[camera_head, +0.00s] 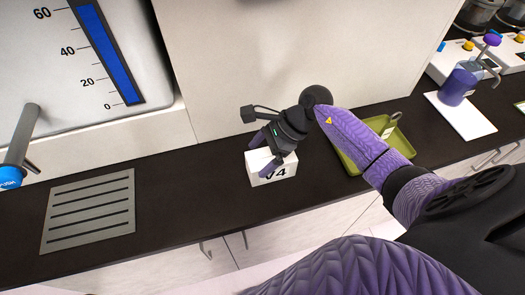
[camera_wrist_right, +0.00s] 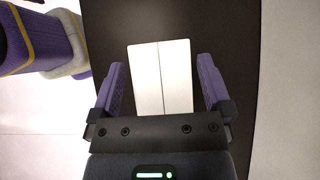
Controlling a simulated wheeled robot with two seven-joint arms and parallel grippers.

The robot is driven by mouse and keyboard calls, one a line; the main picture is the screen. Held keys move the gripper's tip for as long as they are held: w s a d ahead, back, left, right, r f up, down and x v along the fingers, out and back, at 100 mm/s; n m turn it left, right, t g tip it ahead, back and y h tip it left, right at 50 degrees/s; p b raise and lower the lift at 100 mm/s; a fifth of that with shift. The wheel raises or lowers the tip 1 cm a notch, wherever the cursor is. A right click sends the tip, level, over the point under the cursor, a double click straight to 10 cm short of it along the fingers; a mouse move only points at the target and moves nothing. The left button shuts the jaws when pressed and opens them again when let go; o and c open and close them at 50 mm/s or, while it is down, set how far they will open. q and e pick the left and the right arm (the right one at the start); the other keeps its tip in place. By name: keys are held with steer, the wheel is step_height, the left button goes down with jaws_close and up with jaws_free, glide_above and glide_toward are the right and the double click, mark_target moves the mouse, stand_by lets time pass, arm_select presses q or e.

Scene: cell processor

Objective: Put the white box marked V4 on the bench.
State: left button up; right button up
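The white box marked V4 (camera_head: 272,171) rests on the dark bench (camera_head: 170,188) in the head view, its front label partly covered by my gripper. My right gripper (camera_head: 268,152) is at the box from above. In the right wrist view the white box (camera_wrist_right: 162,75) lies between the two purple fingers of my right gripper (camera_wrist_right: 162,90). The fingers are spread, with a dark gap on each side of the box. My left gripper does not show in the head view.
A slotted metal plate (camera_head: 90,213) lies on the bench at left. A green tray (camera_head: 403,142) lies right of the box, behind my arm. A purple-liquid beaker (camera_head: 458,85) stands on a white mat (camera_head: 470,125) at far right. A large gauge panel (camera_head: 70,90) stands at upper left.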

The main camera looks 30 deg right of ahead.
steer(key=shift+r, duration=0.25)
steer(key=v, duration=1.1)
steer(key=shift+d+r, duration=0.25)
